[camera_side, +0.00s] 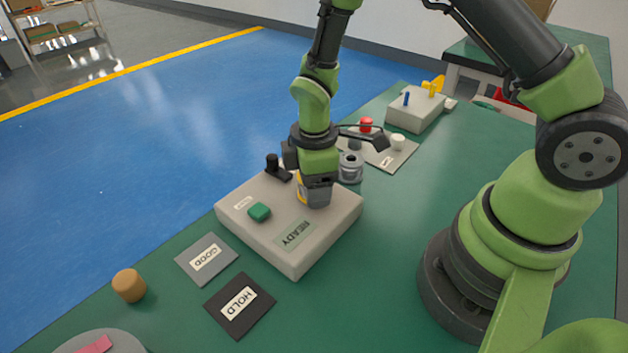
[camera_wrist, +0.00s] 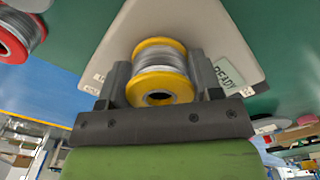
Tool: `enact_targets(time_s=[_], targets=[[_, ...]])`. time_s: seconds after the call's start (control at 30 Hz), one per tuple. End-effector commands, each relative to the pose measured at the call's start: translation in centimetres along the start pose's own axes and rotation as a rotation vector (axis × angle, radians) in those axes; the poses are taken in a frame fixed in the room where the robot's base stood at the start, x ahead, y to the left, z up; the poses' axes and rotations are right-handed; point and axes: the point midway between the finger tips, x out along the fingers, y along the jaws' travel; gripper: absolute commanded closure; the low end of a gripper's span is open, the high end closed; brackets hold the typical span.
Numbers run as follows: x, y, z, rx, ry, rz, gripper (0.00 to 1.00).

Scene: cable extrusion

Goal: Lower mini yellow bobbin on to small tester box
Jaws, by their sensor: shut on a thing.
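The mini yellow bobbin (camera_wrist: 159,45) has yellow flanges and is wound with grey wire; the wrist view shows it between my gripper's two dark fingers. My gripper (camera_wrist: 162,85) is shut on it. In the side view my gripper (camera_side: 316,192) points down over the back right part of the tester box. Only a yellow sliver of the bobbin (camera_side: 301,188) shows there. The small tester box (camera_side: 272,246) is light grey, with a green button (camera_side: 259,211), a READY panel (camera_side: 296,235) and a black post (camera_side: 272,161) at its back corner. I cannot tell whether the bobbin touches the box.
A GOOD card (camera_side: 190,262) and a black HOLD card (camera_side: 233,325) lie in front of the box. A grey spool (camera_side: 350,167) is close behind my gripper, near a mat with red (camera_side: 365,124) and white (camera_side: 398,141) pieces.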

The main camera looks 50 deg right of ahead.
Motion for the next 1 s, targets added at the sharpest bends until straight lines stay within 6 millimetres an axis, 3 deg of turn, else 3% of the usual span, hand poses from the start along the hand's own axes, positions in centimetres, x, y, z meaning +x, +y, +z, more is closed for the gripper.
enact_targets(time_s=[0.4,0.43,0.53,0.73,0.8,1.0], targets=[[0.16,0.01,-0.01,0.0,0.0,0.0,0.67],[0.16,0.01,-0.01,0.0,0.0,0.0,0.37],[0.16,0.01,0.0,0.0,0.0,0.0,0.14],[0.16,0.0,0.0,0.0,0.0,0.0,0.11],[0.16,0.0,0.01,0.0,0.0,0.0,0.0],[0.14,0.0,0.0,0.0,0.0,0.0,0.0]])
